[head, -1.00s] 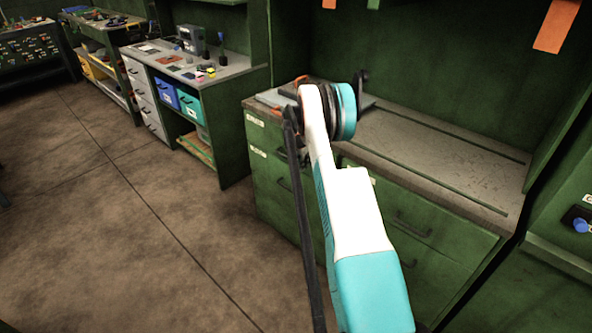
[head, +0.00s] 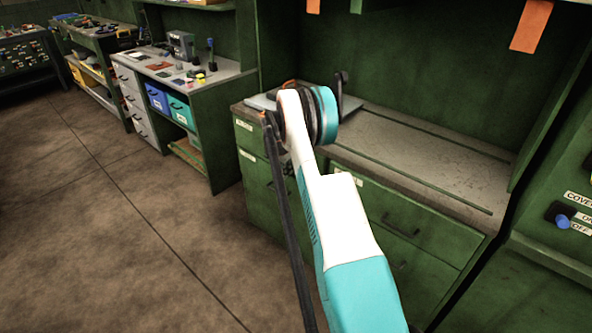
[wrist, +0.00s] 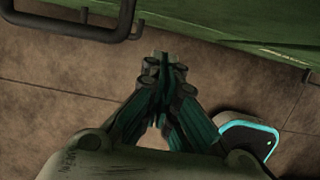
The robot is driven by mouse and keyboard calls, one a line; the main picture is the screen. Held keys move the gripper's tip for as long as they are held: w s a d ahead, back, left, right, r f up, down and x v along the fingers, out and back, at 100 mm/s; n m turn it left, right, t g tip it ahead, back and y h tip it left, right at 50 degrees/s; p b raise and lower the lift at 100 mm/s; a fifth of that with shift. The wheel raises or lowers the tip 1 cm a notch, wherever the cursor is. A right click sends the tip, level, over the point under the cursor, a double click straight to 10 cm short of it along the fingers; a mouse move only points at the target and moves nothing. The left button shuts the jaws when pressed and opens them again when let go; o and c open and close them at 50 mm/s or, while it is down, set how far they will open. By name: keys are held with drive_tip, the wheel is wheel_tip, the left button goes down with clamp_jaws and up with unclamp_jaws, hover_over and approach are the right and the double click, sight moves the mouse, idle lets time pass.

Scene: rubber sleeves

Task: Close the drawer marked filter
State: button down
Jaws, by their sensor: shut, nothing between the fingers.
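A green cabinet has a left column of drawers, with an upper drawer front (head: 250,140) and a lower drawer front (head: 256,190). Each bears a small pale label, too small to read, so I cannot tell which is marked filter. My arm covers part of these fronts, and I cannot tell how far any drawer stands out. In the wrist view my gripper (wrist: 162,65) is shut and empty, pointing over the brown floor. A dark bar handle (wrist: 75,32) is at the upper left, apart from the fingers, and a green front (wrist: 230,22) runs along the top.
The grey worktop (head: 430,165) is mostly bare, with a flat grey item at its left end. More green drawers (head: 400,225) lie right of my arm. A panel with a blue knob (head: 562,221) is at far right. The floor (head: 100,230) on the left is clear.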

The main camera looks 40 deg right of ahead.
drive_tip(key=p+v, duration=0.3)
drive_tip(key=v, duration=0.6)
drive_tip(key=shift+r, duration=0.45)
